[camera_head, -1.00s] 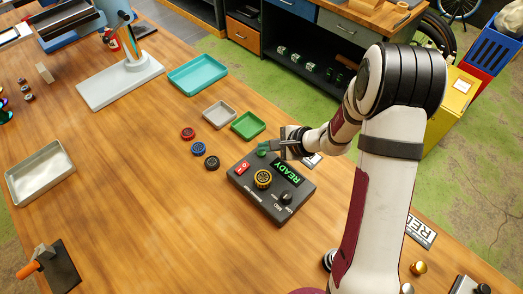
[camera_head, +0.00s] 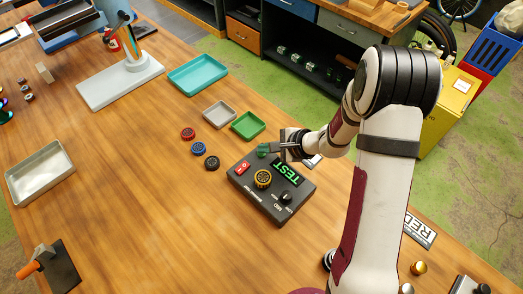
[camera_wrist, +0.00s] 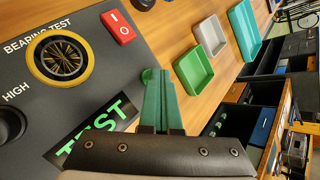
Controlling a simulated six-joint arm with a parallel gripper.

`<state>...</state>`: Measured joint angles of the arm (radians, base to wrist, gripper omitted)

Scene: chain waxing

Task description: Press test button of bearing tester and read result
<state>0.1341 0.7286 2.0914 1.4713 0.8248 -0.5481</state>
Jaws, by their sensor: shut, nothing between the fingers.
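The dark bearing tester (camera_head: 252,195) sits on the wooden bench, with a yellow-rimmed bearing (camera_head: 263,179) on its top. Its display (camera_head: 288,174) reads "TEST" in green. The bearing (camera_wrist: 60,60) and part of the display (camera_wrist: 97,125) also show in the wrist view. My gripper (camera_head: 264,151) is at the tester's far edge. In the wrist view its green fingers (camera_wrist: 161,82) are together and empty. Their tips overlap a round green button (camera_wrist: 147,74), mostly hidden by them; I cannot see how far it is pressed.
A red switch (camera_head: 243,168) and black knob (camera_head: 286,197) are on the tester. Three loose bearings, including a blue one (camera_head: 199,149), lie to its left. Green (camera_head: 248,125), grey (camera_head: 219,113) and teal (camera_head: 198,74) trays stand beyond.

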